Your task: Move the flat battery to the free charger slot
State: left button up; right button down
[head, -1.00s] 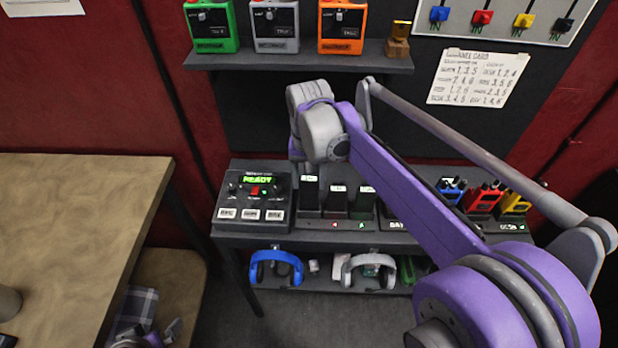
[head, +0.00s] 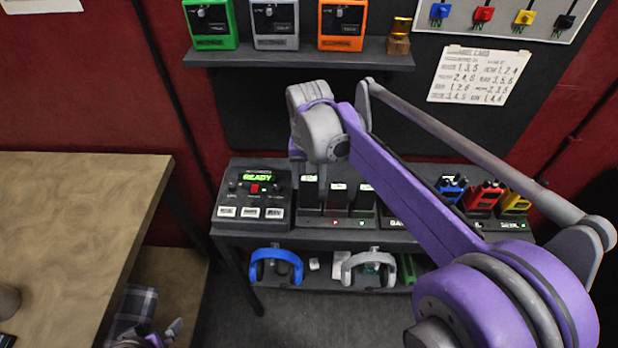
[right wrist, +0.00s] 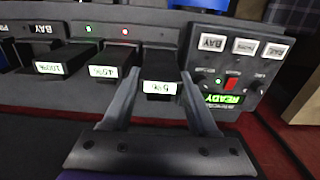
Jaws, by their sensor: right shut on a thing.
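A black battery (right wrist: 160,88) with a lit 5% label stands at the console end of the charger row. It also shows in the head view (head: 310,192), its top a little higher than its neighbours. My right gripper (right wrist: 157,98) is shut on it, a finger on each side. I cannot tell whether its foot is clear of its slot. In the wrist view, batteries marked 45% (right wrist: 108,72) and 100% (right wrist: 62,67) stand beside it. My arm hides the charger further right in the head view. My left gripper (head: 168,332) shows only partly at the bottom edge.
A console (head: 253,195) reading READY stands left of the batteries. Blue, red and yellow radios (head: 483,198) stand at the right. Headphones (head: 276,266) hang below. A shelf (head: 300,52) with coloured boxes is above, and a wooden table (head: 70,220) is at left.

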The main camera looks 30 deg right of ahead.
jog(key=shift+f+b, duration=0.65)
jog(key=shift+f, duration=0.6)
dwell(0.4)
jog(key=shift+c, duration=0.4)
grip_release()
jog(key=shift+r, duration=0.15)
notch_tip(320, 180, up, 11)
jog(key=shift+f+p, duration=0.2)
jog(key=shift+p, duration=0.15)
jog(key=s+a+f+n+t, duration=0.2)
jog(key=s+a+f+n, duration=0.1)
jog(key=s+f, duration=0.4)
jog(key=s+a+f+n+t, duration=0.3)
jog(key=s+f, duration=0.4)
jog(key=f, duration=0.2)
jog(key=shift+s+a+f+t, duration=0.2)
jog(key=shift+s+a+t, duration=0.1)
jog(key=shift+s+a, duration=0.1)
